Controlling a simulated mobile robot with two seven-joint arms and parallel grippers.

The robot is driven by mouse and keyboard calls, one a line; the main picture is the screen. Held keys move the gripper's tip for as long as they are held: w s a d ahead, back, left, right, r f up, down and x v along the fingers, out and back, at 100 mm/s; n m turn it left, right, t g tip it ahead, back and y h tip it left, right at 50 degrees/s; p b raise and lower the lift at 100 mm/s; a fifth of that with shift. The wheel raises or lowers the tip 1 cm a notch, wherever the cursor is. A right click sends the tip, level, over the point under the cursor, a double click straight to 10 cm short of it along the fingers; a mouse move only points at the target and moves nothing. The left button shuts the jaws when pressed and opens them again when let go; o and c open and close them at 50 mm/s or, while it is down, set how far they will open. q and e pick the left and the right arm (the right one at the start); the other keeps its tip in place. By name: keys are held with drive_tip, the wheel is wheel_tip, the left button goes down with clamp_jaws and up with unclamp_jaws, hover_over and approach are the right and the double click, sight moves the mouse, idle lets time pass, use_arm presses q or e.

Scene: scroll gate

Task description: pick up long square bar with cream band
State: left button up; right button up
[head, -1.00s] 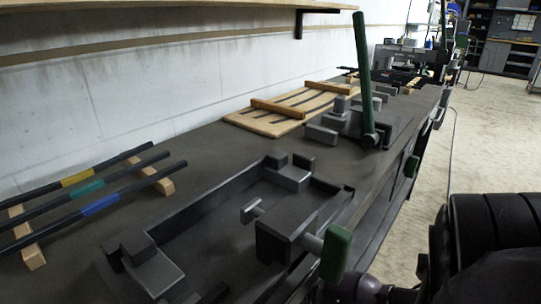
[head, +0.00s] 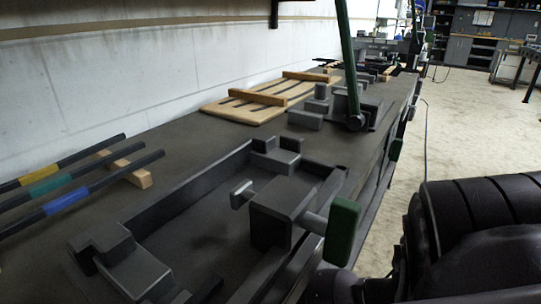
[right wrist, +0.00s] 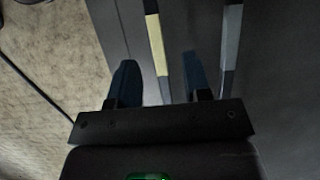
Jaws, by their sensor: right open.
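The bar with the cream band (right wrist: 156,45) shows in the right wrist view, running from the top edge down toward my gripper. My right gripper (right wrist: 161,82) is open, its two dark blue fingers on either side of the bar's line in the picture. I cannot tell how far the bar is from the fingertips. No cream-banded bar is recognisable in the head view. My left gripper is not in view.
A bar with a grey band (right wrist: 231,45) lies right of the cream one. The bench top (head: 185,150) carries bars with yellow, green and blue bands (head: 66,201), a vise (head: 283,205) with a green handle, and a wooden slatted board (head: 250,104). Pale floor lies right.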

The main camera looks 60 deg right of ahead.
drive_tip(key=f, duration=0.2)
drive_tip(key=f+b, duration=0.1)
drive_tip(key=shift+s+a, duration=0.3)
drive_tip(key=shift+w+a+f, duration=0.15)
drive_tip(key=shift+a+f, duration=0.05)
drive_tip(key=shift+f, duration=0.05)
drive_tip(key=shift+w+r, duration=0.1)
drive_tip(key=shift+c, duration=0.3)
clamp_jaws()
idle(0.6)
